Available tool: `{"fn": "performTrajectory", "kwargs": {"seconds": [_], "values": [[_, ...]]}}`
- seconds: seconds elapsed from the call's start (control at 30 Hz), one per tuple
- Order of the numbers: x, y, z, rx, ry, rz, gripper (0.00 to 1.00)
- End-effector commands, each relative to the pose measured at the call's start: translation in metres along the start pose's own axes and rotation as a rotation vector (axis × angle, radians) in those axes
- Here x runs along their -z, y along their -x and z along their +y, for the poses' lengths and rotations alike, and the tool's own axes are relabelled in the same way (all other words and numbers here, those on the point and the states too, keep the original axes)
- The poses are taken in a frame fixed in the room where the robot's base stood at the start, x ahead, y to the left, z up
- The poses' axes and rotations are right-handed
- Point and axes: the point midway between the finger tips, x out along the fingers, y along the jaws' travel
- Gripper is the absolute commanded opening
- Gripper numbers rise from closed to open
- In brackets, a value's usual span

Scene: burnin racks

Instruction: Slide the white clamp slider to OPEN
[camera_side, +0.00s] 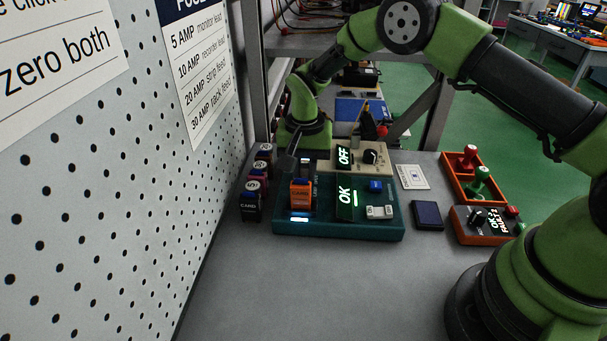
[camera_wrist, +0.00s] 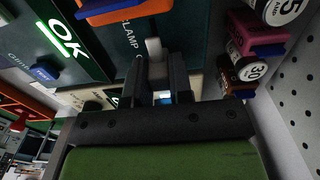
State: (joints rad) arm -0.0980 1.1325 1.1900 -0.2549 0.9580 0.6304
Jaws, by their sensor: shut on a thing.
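The white clamp slider (camera_wrist: 153,46) shows in the wrist view beside the CLAMP lettering on the teal unit (camera_wrist: 105,50). My gripper (camera_wrist: 158,66) is shut on the slider, with one dark finger on each side of it. In the side view my gripper (camera_side: 290,152) reaches down at the back left of the teal unit (camera_side: 340,229), behind an orange card (camera_side: 301,194) that stands upright in it.
The teal unit's display (camera_side: 346,196) reads OK. A beige box (camera_side: 376,158) reading OFF stands behind it. Several cartridges (camera_side: 251,201) stand close on the left, near the pegboard (camera_side: 110,230). An orange tray (camera_side: 455,182) and an orange-red control box (camera_side: 470,232) lie right. The front bench is clear.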

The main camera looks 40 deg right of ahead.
Motion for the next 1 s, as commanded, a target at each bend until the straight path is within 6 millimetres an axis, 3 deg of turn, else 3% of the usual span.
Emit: {"fn": "performTrajectory", "kwargs": {"seconds": [0.1, 0.4, 0.43, 0.53, 0.83, 1.0], "values": [[0.009, 0.000, -0.001, 0.005, -0.001, 0.002, 0.00], [0.012, 0.001, -0.001, 0.007, 0.002, 0.007, 0.00], [0.012, 0.001, -0.001, 0.007, 0.003, 0.008, 0.25], [0.012, 0.001, -0.001, 0.006, 0.002, 0.006, 0.47], [0.011, 0.002, 0.000, 0.004, 0.001, 0.003, 0.47], [0.011, 0.023, -0.001, 0.006, 0.002, 0.006, 0.47]]}}
